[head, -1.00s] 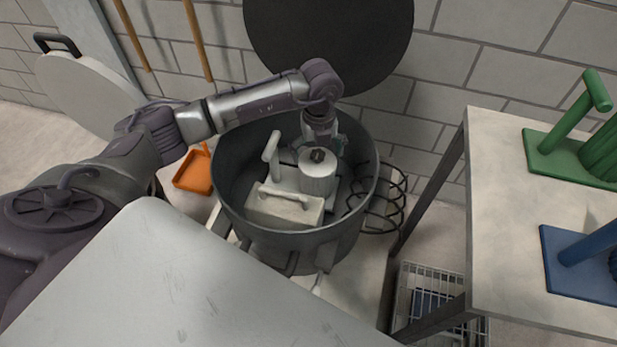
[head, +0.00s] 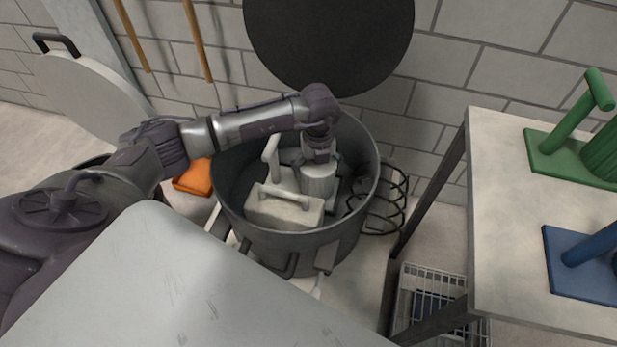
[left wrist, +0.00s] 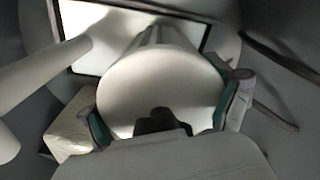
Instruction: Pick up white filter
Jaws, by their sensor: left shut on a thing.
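The white filter (head: 318,184), a pale cylinder with a dark knob on top, stands upright inside the large dark round drum. A pale upright post (head: 270,152) rises beside it on a light base. My left gripper (head: 319,160) points down over the filter from above. In the left wrist view, the filter's round top (left wrist: 155,85) sits between the teal finger pads of my left gripper (left wrist: 163,117), which is shut on the filter. The filter's far side is hidden by the gripper in the head view. My right gripper is not in view.
A pale block with a handle (head: 285,208) lies in the front of the drum (head: 290,240), whose wall surrounds my gripper. A black wire rack (head: 385,205) is at its right. The table (head: 515,220) at right holds green and blue stands. A grey surface fills the foreground.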

